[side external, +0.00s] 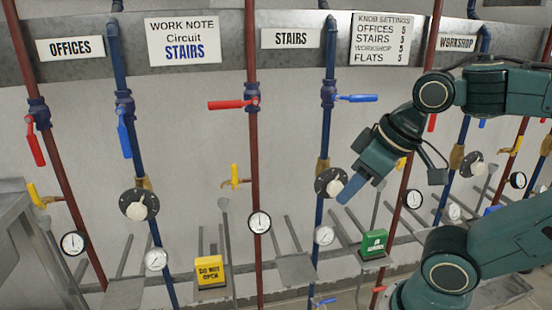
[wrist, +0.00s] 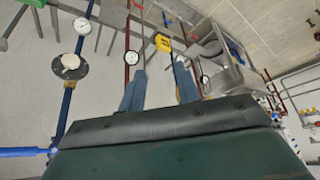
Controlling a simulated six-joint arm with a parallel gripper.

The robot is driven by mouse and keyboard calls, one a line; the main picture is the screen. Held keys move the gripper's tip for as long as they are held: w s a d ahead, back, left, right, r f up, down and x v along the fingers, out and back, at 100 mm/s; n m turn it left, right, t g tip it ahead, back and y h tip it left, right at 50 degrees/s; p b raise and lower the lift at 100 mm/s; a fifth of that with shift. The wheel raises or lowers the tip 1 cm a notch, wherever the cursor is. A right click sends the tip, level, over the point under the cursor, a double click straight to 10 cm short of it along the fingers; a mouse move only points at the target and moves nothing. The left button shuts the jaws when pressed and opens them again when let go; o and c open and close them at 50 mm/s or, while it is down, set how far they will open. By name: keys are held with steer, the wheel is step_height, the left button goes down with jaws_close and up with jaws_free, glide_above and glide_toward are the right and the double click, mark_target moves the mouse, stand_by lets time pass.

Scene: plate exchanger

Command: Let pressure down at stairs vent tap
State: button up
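The stairs vent tap, a small yellow tap (side external: 234,180), sticks out left from the red pipe (side external: 254,150) under the STAIRS sign (side external: 291,38). My gripper (side external: 352,190) is to the right of that tap, in front of the stairs blue pipe and close by its round knob (side external: 330,183). In the wrist view my gripper's two fingers (wrist: 160,88) stand apart with nothing between them. I cannot make out the tap in the wrist view. The stairs red lever (side external: 230,104) and blue lever (side external: 356,98) both lie across their pipes.
A yellow DO NOT OPEN block (side external: 210,271) and a green block (side external: 374,243) stand on low supports. The offices pipes at the left have their red lever (side external: 35,142) and blue lever (side external: 124,133) hanging down. Gauges, such as the stairs red-pipe gauge (side external: 259,222), project nearby.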

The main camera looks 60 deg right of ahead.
steer(key=shift+o, duration=0.4)
steer(key=w+d+r+m, duration=0.1)
steer(key=w, duration=0.4)
steer(key=w+d+r+m+h, duration=0.1)
steer(key=w+r, duration=0.1)
steer(key=w, duration=0.3)
steer(key=shift+d+r+m, duration=0.25)
steer(key=shift+m, duration=0.15)
steer(key=m+g+h, duration=0.2)
steer(key=m, duration=0.4)
glide_above(234, 165)
steer(key=s+a, duration=0.2)
step_height(234, 165, down, 12)
steer(key=shift+w+d+r, duration=0.1)
steer(key=shift+d, duration=0.05)
steer(key=shift+w+d+f, duration=0.15)
steer(key=shift+w+f, duration=0.1)
steer(key=shift+f, duration=0.1)
steer(key=shift+x, duration=3.6)
steer(key=shift+s+d, duration=0.1)
steer(key=shift+d, duration=0.05)
jaws_close()
